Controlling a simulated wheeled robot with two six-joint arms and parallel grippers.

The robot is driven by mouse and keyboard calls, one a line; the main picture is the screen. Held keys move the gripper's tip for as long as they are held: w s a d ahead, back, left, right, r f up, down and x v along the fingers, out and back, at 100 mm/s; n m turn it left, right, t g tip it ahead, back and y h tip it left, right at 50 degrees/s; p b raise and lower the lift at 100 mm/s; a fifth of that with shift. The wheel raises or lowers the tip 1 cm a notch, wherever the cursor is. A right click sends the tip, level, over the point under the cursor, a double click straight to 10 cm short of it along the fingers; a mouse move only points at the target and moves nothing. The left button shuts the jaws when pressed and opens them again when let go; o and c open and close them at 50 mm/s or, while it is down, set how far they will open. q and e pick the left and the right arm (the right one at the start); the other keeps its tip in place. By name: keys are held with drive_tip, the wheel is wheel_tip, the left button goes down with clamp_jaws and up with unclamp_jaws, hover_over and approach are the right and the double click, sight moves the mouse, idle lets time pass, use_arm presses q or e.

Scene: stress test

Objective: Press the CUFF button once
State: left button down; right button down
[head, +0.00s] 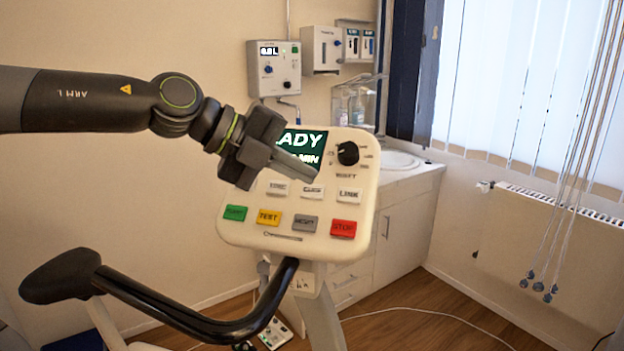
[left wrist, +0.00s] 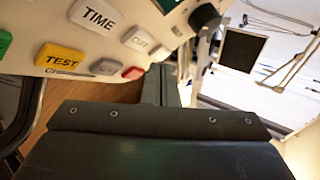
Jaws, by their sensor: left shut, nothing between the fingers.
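A cream control panel (head: 260,241) carries a row of white buttons above a coloured row. No label in either view reads clearly as CUFF. The middle white button (head: 312,192) has a label too blurred to read, between another white button (head: 277,188) and one like LINK (head: 349,195). The left wrist view shows a TIME button (left wrist: 97,15) and a blurred white button (left wrist: 138,39) beside it. My left gripper (head: 314,176) is shut and empty, its tips in front of the panel just above the white row. Whether they touch it, I cannot tell. My gripper hides part of the panel's left side.
The lower row has green, yellow TEST (head: 269,217), grey and red STOP (head: 343,228) buttons. A black knob (head: 348,153) sits right of the partly covered screen (head: 305,142). A black handlebar (head: 190,318) curves below the panel. A sink cabinet (head: 405,215) stands behind at right.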

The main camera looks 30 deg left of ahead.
sight(322, 191)
use_arm(q)
drive_tip(key=shift+w+f+p, duration=0.3)
drive_tip(key=shift+f+p, duration=0.05)
drive_tip(key=shift+w+a+f, duration=0.1)
drive_tip(key=shift+a+f, duration=0.05)
drive_tip(key=shift+f, duration=0.15)
idle(1.7)
drive_tip(key=shift+w+f+p, duration=0.2)
drive_tip(key=shift+f+p, duration=0.05)
drive_tip(key=shift+p, duration=0.05)
drive_tip(key=shift+w+a+f+b, duration=0.1)
drive_tip(key=shift+w+f+b, duration=0.1)
drive_tip(key=shift+f+b, duration=0.2)
idle(0.5)
drive_tip(key=shift+r, duration=0.1)
drive_tip(key=shift+s+r+p, duration=0.35)
drive_tip(key=shift+r+p, duration=0.25)
drive_tip(key=shift+p, duration=0.55)
